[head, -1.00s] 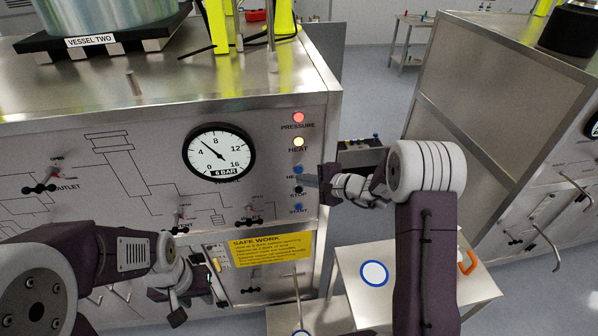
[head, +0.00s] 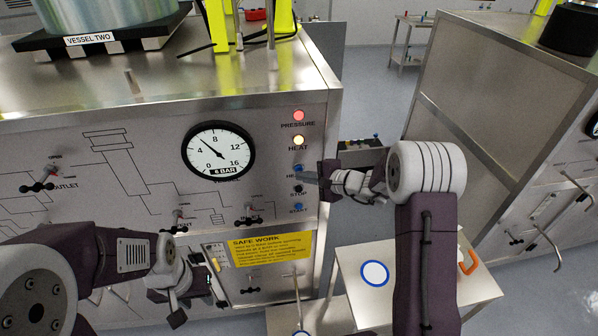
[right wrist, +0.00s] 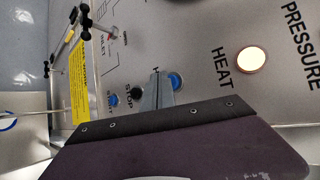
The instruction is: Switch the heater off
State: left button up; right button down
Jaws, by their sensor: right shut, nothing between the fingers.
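The blue heater button (head: 298,169) is on the vessel's steel front panel, below the lit yellow HEAT lamp (head: 299,140). Its label is partly hidden by my right gripper (head: 308,178), which is shut and empty at the panel's right edge. In the right wrist view the shut fingertips (right wrist: 158,75) are close beside the blue heater button (right wrist: 176,82); I cannot tell whether they touch. The HEAT lamp (right wrist: 252,60) glows there too. My left gripper (head: 190,288) is low in front of the panel, and its opening cannot be made out.
Below the heater button are a black STOP button (head: 299,189) and a blue START button (head: 298,206). A red PRESSURE lamp (head: 299,117) is lit above. A gauge (head: 218,150) and several valve handles share the panel. A small side table (head: 420,285) stands at lower right.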

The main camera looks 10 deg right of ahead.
jog(key=shift+w+b, duration=0.3)
jog(key=shift+w, duration=0.15)
dwell(0.6)
jog(key=shift+s+b, duration=0.85)
jog(key=shift+s+b, duration=1.75)
jog(key=shift+s, duration=0.75)
